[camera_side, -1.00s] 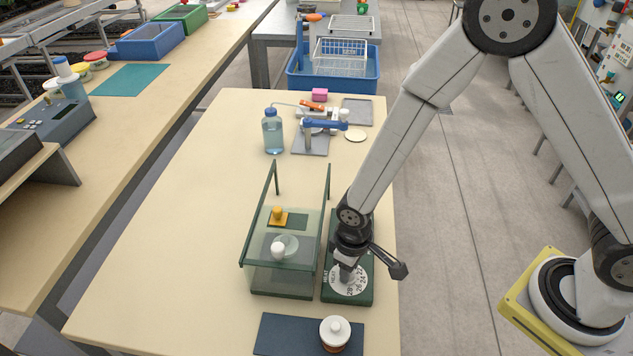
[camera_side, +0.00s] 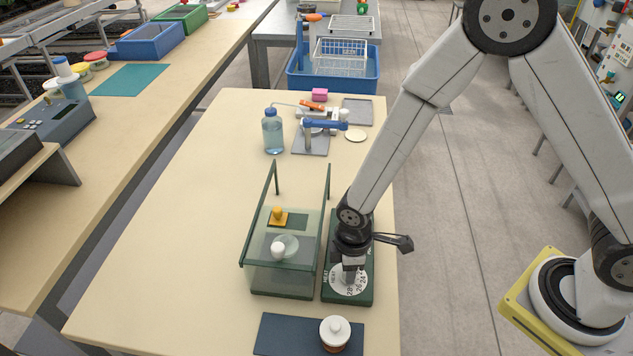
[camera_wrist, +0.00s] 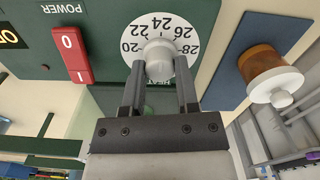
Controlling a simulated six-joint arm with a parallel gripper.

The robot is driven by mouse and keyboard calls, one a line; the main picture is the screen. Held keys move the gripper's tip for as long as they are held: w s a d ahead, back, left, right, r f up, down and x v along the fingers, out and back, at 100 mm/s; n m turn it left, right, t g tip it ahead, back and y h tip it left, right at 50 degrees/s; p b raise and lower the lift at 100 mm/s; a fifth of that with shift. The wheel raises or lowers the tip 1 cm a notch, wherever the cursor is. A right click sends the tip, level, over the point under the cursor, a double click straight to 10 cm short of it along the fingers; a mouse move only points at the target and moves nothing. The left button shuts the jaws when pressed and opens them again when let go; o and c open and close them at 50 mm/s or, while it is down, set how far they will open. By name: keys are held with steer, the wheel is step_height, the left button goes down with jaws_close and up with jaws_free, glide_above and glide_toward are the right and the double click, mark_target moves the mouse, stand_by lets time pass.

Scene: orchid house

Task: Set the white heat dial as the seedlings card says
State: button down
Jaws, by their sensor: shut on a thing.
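The white heat dial (camera_side: 345,286) lies on a dark green control box (camera_side: 366,297) at the right edge of the table. In the wrist view the dial (camera_wrist: 183,38) shows numerals from 20 to 28, with 24 near the top of the picture. Its setting mark is not clear to me. My gripper (camera_side: 351,271) points down over the dial. In the wrist view my gripper (camera_wrist: 159,70) is shut on the white knob (camera_wrist: 158,52), one finger on each side. I cannot make out a seedlings card in these views.
A red power switch (camera_wrist: 72,52) sits beside the dial. A glass-sided case (camera_side: 285,275) with a dark green frame stands close to the left of the box. A white-lidded jar (camera_side: 335,334) stands on a dark mat (camera_side: 275,336) in front. Free table lies further left.

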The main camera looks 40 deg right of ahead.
stand_by(0.3)
steer(key=shift+c, duration=1.8)
jaws_free()
steer(key=shift+r, duration=0.1)
steer(key=shift+r, duration=3.8)
steer(key=s+d+r+m+t, duration=0.1)
steer(key=s+d+r+m, duration=0.1)
steer(key=d+m, duration=0.3)
steer(key=s+d+r+m+t, duration=0.1)
steer(key=d+r+m, duration=0.4)
steer(key=d, duration=0.4)
steer(key=shift+s+d+m+t, duration=0.3)
steer(key=shift+s+d+m, duration=0.1)
steer(key=shift+m, duration=0.1)
